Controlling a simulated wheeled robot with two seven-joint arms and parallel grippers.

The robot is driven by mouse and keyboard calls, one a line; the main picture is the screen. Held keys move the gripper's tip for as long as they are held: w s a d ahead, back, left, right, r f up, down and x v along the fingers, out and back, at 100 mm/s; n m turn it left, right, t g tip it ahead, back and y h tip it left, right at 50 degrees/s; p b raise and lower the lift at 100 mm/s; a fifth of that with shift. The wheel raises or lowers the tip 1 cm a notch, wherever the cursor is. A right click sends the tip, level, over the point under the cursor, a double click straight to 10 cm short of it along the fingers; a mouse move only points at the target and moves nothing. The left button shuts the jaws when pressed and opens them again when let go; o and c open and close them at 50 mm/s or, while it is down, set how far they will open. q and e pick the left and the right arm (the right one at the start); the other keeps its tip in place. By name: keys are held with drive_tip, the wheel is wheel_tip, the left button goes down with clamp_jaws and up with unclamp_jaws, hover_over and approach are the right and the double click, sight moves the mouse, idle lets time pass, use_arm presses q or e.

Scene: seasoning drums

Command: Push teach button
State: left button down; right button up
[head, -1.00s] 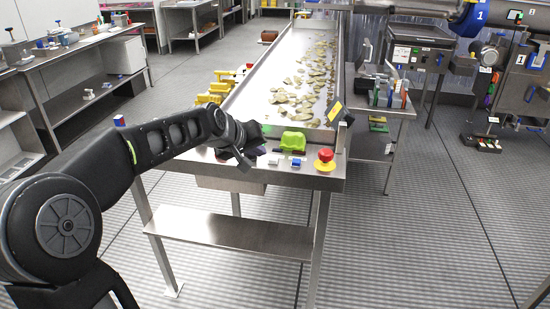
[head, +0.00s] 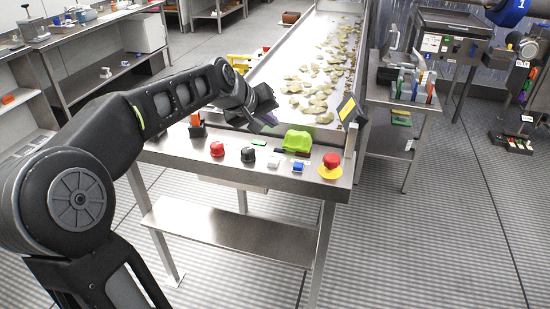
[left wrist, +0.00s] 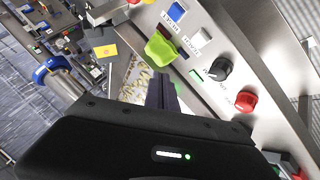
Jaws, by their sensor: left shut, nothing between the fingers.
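The control panel (head: 180,157) is at the near end of the metal conveyor. A small blue button (head: 298,166) sits on it, right of a white button (head: 274,162). My left gripper (head: 267,118) is shut and empty, above the panel's back edge, behind and left of the buttons. Its dark fingers show in the left wrist view (left wrist: 162,94). My right gripper is out of view.
A red button (head: 217,149), a black knob (head: 248,154), a green lump (head: 297,141) and a red emergency stop on yellow (head: 330,166) are also on the panel. The conveyor tray (head: 290,55) holds many pale chips. A side table (head: 408,95) stands right.

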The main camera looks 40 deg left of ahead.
sight(271, 162)
use_arm(q)
wheel_tip(271, 162, down, 9)
drive_tip(key=b, duration=0.7)
drive_tip(key=shift+w, duration=0.1)
idle(1.9)
drive_tip(key=shift+f+b, duration=0.4)
drive_tip(key=shift+b, duration=0.05)
drive_tip(key=shift+f+b, duration=0.45)
idle(0.6)
drive_tip(key=shift+r, duration=0.1)
drive_tip(key=shift+r+p, duration=0.75)
drive_tip(key=shift+r, duration=0.05)
drive_tip(key=shift+r, duration=0.1)
